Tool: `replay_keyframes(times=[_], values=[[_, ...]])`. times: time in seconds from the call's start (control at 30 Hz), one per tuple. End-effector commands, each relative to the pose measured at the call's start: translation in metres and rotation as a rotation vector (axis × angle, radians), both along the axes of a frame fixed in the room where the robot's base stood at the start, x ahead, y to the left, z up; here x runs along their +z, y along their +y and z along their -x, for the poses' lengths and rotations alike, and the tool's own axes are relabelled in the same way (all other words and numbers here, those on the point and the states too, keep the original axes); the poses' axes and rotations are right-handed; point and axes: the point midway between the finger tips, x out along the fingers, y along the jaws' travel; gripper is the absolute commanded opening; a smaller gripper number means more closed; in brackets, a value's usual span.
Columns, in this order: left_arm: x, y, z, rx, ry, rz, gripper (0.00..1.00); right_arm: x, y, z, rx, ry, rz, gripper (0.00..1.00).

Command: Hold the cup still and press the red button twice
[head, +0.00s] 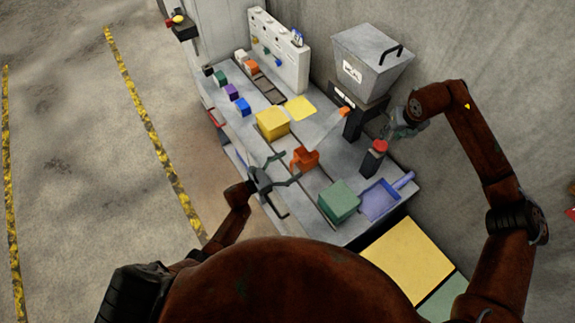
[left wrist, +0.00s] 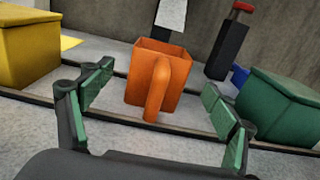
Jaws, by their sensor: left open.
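The orange cup (head: 304,158) stands upright on the grey table. It also shows in the left wrist view (left wrist: 158,70), its handle facing my left gripper. My left gripper (head: 290,168) is open, with its green-padded fingers spread to either side of the cup and a gap on both sides. The red button (head: 379,146) tops a dark post (head: 372,162) to the right of the cup; the left wrist view shows it behind the cup (left wrist: 242,7). My right gripper (head: 398,128) is just above and beside the button; its fingers are too small and unclear to judge.
A yellow box (head: 272,124) stands left of the cup, and a green box (head: 339,202) and blue dustpan (head: 379,199) stand to its right. A grey bin (head: 372,60) rises behind. Several small coloured blocks line the table's far left. Low rails run along the table.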

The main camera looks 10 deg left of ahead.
Motion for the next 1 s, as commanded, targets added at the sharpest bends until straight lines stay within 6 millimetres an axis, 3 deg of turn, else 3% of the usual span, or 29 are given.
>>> replay_keyframes(times=[0.43, 0.83, 1.0], values=[[0.001, -0.042, -0.044, 0.002, 0.002, 0.005, 0.80, 0.000, 0.000, 0.000, 0.000, 0.000, 0.000, 0.29], [0.001, -0.047, -0.049, 0.003, 0.001, 0.004, 0.80, 0.000, 0.000, 0.000, 0.000, 0.000, 0.000, 0.29], [0.001, -0.047, -0.049, 0.003, 0.001, 0.004, 0.69, 0.000, 0.000, 0.000, 0.000, 0.000, 0.000, 0.29]])
